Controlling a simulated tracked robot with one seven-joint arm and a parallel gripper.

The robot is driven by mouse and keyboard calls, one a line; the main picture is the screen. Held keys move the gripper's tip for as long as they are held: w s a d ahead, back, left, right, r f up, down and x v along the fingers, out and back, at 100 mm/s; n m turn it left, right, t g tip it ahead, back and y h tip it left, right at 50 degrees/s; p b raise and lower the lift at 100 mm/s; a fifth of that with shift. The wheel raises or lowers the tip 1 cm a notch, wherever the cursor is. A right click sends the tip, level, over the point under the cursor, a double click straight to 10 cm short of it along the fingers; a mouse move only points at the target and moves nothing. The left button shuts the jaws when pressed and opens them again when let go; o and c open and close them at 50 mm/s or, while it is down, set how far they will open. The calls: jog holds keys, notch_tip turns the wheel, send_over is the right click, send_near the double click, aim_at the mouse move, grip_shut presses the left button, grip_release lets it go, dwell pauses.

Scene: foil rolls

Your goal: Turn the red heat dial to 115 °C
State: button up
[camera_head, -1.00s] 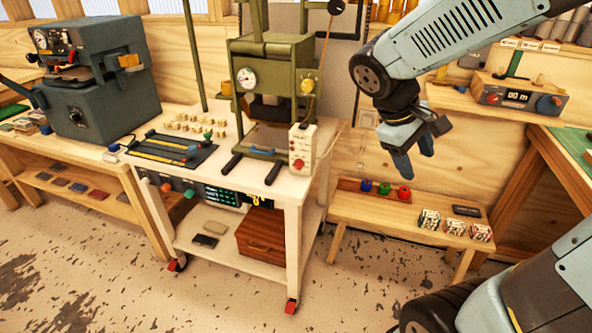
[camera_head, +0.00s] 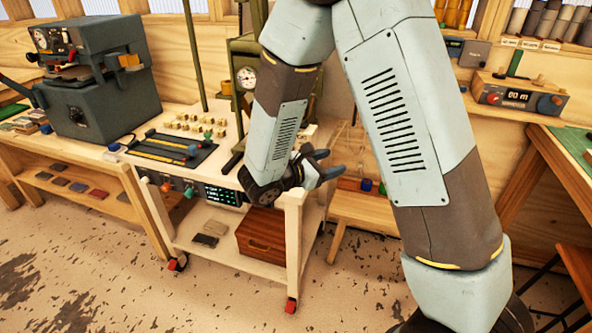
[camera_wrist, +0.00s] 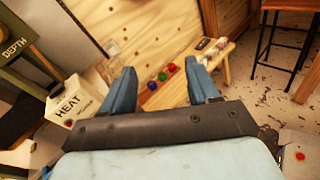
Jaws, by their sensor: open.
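The white heat box (camera_wrist: 62,97), marked HEAT, is at the left of the wrist view, to the left of my gripper (camera_wrist: 165,82). A small red patch shows at its lower edge, but I cannot read a dial setting. In the head view my arm hides the box and its red dial. My gripper (camera_head: 327,165) is open and empty near the right front of the white trolley (camera_head: 150,165). Its fingers point right, away from the heat box, and it touches nothing that I can make out.
The green press (camera_head: 243,50) stands on the trolley, partly behind my arm. A black rack (camera_head: 170,148) and several small blocks lie to its left. Red (camera_wrist: 172,67), green (camera_wrist: 162,76) and blue (camera_wrist: 152,86) rolls sit on the low bench (camera_head: 352,210). A wooden box (camera_head: 262,236) is on the trolley's lower shelf.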

jog(key=a+f+n+t+y, duration=0.65)
jog(key=a+f+n, duration=0.35)
jog(key=a, duration=0.4)
jog(key=shift+m+t+h, duration=0.3)
jog(key=shift+t+h, duration=0.05)
jog(key=x, duration=0.4)
jog(key=f+x, duration=0.1)
jog(key=x, duration=0.9)
jog(key=shift+a+f, duration=0.1)
jog(key=shift+f, duration=0.1)
jog(key=shift+s, duration=0.1)
jog(key=c, duration=1)
